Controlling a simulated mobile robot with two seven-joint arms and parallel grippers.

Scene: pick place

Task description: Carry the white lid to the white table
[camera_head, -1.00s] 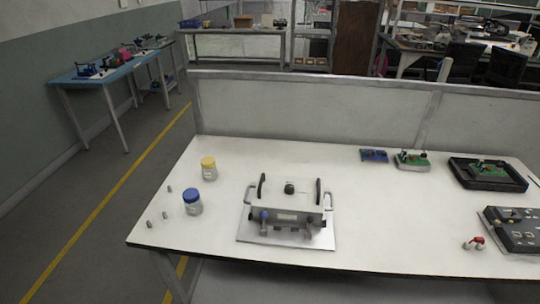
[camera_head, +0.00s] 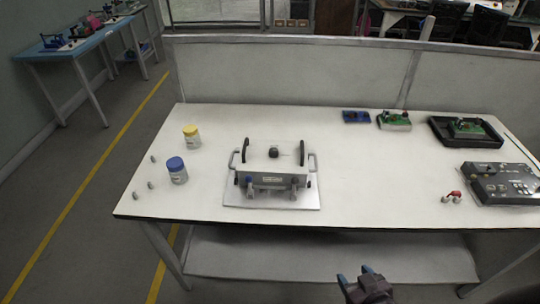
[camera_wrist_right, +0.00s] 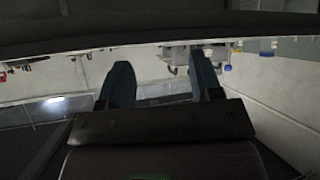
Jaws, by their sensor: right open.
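The white table (camera_head: 375,170) stands in front of me. On it, left of the middle, a grey-white box (camera_head: 268,178) with side handles and latches on its front sits on a pale plate (camera_head: 308,200). Its flat light top (camera_head: 255,158) has a dark knob and two upright dark grips; I cannot tell if this top is the white lid. No separate white lid shows. My right gripper (camera_head: 355,275) is open and empty, low in front of the table edge. In the right wrist view its two blue fingers (camera_wrist_right: 161,75) stand apart. My left gripper is out of view.
A yellow-capped jar (camera_head: 191,137) and a blue-capped jar (camera_head: 177,172) stand left of the box, with small grey pieces beside them. Circuit boards (camera_head: 394,121), a black tray (camera_head: 438,132) and a control panel (camera_head: 500,185) are at the right. The table middle is clear.

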